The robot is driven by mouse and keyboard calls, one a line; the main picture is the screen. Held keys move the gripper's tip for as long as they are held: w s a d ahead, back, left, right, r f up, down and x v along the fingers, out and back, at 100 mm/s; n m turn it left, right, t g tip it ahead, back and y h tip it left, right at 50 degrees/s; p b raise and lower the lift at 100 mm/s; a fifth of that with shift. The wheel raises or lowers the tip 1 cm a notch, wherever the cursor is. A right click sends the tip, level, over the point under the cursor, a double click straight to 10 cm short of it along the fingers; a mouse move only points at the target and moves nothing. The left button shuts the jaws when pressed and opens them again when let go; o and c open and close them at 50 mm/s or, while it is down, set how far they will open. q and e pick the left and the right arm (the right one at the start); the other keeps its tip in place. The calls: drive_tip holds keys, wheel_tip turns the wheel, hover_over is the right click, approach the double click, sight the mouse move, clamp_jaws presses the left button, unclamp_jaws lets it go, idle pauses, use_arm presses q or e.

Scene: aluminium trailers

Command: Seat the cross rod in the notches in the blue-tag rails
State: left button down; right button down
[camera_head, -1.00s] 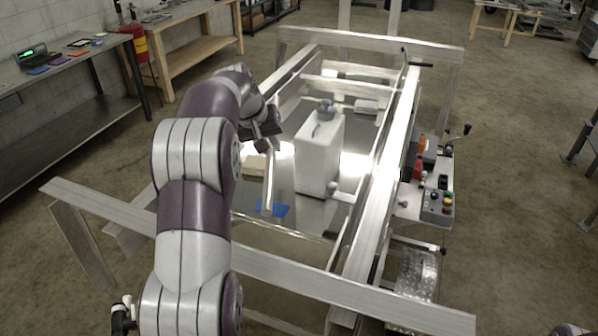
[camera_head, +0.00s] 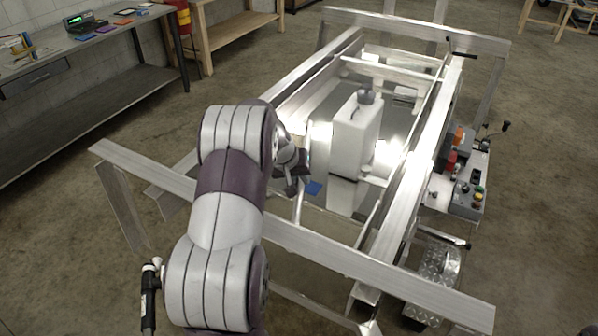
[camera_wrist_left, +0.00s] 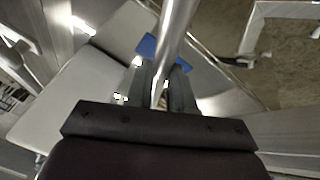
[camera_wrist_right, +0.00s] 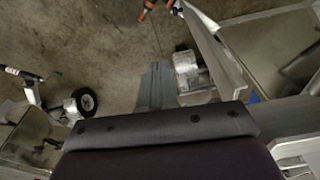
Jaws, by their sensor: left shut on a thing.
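My left gripper (camera_head: 292,184) is shut on the cross rod, a pale metal bar (camera_head: 299,207), inside the trailer frame towards its near end. In the left wrist view the rod (camera_wrist_left: 177,30) runs up from between the fingers (camera_wrist_left: 163,85). A blue tag (camera_head: 313,188) shows just right of the gripper; blue patches (camera_wrist_left: 147,45) also show beside the rod in the left wrist view. The notches cannot be made out. My right gripper (camera_wrist_right: 157,85) has its fingers together and empty, above the floor; it is not in the head view.
The aluminium trailer frame has a near crossbar (camera_head: 380,272) and a long right rail (camera_head: 425,150). A white box-shaped tank (camera_head: 356,128) stands inside, right of my left gripper. A control box (camera_head: 468,190) sits at the right. A workbench (camera_head: 90,80) stands left.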

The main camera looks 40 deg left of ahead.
use_arm(q)
drive_tip(key=shift+w+a+f, duration=0.15)
drive_tip(key=shift+w, duration=0.2)
drive_tip(key=shift+w+f, duration=0.1)
drive_tip(key=shift+f, duration=0.1)
drive_tip(key=shift+s+f+b, duration=0.25)
drive_tip(key=shift+f+b, duration=0.05)
drive_tip(key=shift+b, duration=0.45)
drive_tip(key=c, duration=1)
unclamp_jaws()
drive_tip(key=shift+w, duration=0.1)
use_arm(e)
drive_tip(key=shift+w+f, duration=0.2)
drive_tip(key=shift+f, duration=0.6)
drive_tip(key=shift+r, duration=0.1)
use_arm(q)
drive_tip(key=shift+r+p, duration=0.75)
drive_tip(key=shift+r, duration=0.2)
drive_tip(key=b+v, duration=0.2)
drive_tip(key=v, duration=0.9)
drive_tip(key=shift+s, duration=0.2)
use_arm(e)
drive_tip(key=shift+a+f, duration=0.1)
drive_tip(key=shift+f, duration=0.55)
